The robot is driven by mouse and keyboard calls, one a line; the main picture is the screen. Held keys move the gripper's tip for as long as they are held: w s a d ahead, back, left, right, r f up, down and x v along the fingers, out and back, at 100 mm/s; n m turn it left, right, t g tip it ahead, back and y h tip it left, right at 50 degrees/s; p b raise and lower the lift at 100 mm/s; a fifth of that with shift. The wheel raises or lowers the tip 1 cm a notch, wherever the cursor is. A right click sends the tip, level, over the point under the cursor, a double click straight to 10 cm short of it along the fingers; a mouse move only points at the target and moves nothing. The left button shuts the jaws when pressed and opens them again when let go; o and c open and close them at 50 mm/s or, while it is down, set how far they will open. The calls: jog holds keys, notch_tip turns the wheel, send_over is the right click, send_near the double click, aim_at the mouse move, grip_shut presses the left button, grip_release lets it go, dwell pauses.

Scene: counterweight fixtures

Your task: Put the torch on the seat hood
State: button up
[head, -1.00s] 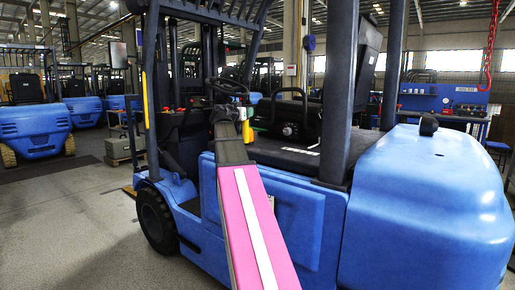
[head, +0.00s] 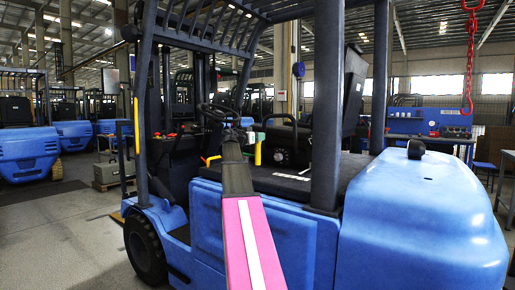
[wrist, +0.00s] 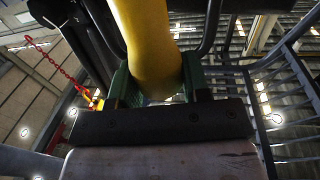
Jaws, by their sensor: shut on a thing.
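The torch is a yellow cylinder (wrist: 148,40), held between the green fingers of my gripper (wrist: 158,82) in the wrist view. In the head view, the yellow torch (head: 257,154) shows small beside the end of my arm, with my gripper (head: 248,139) partly hidden by the arm. The seat hood (head: 290,184) is the flat black top behind the blue side panel of the forklift, with a white label on it. My gripper appears over or near the hood's left part. The gap between torch and hood cannot be told.
The steering wheel (head: 220,112) is to the left. The blue counterweight (head: 425,215) fills the right. A red chain (head: 470,60) hangs at far right.

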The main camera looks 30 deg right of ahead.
aim_at(258, 146)
jog(key=shift+w+d+f, duration=0.35)
jog(key=shift+w, duration=0.05)
jog(key=shift+f, duration=2)
jog(key=o, duration=1.2)
jog(key=shift+f, duration=0.1)
jog(key=shift+o, duration=0.2)
jog(key=v, duration=1.2)
